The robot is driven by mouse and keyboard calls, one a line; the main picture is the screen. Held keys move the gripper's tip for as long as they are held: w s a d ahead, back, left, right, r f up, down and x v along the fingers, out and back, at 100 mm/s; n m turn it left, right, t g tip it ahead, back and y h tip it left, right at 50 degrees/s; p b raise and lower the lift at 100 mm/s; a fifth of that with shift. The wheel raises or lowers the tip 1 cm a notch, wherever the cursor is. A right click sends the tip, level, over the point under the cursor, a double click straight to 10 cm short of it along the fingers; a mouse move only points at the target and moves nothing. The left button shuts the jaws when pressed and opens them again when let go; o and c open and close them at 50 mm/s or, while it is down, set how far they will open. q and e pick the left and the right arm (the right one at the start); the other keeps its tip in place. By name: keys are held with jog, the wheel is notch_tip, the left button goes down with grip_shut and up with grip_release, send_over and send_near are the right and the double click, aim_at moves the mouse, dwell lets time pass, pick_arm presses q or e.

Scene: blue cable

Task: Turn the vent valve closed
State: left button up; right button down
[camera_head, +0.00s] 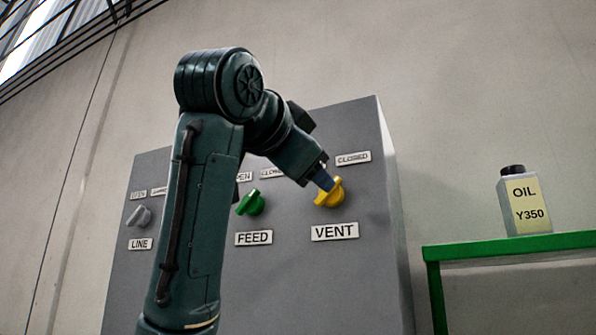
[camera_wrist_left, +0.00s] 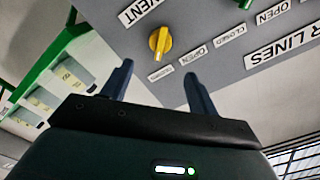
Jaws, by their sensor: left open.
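The yellow vent valve (camera_head: 331,197) is on the front of a grey panel, above its VENT label (camera_head: 334,232). A CLOSED label (camera_head: 352,158) is at its upper right. In the wrist view the yellow knob (camera_wrist_left: 160,40) lies ahead of the gap between my fingers, seemingly not gripped. My left gripper (camera_wrist_left: 159,85) is open. In the head view its blue fingertip (camera_head: 322,180) overlaps the valve's upper left edge; contact cannot be told. My forearm hides part of the panel. My right gripper is not in view.
A green FEED valve (camera_head: 251,203) and a grey LINE valve (camera_head: 138,216) are on the same panel (camera_head: 375,270), to the left. A green-edged table (camera_head: 510,245) with an oil bottle (camera_head: 524,203) stands at the right.

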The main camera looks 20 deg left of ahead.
pick_arm(q)
jog(key=s, duration=0.2)
jog(key=shift+s, duration=0.3)
dwell(0.4)
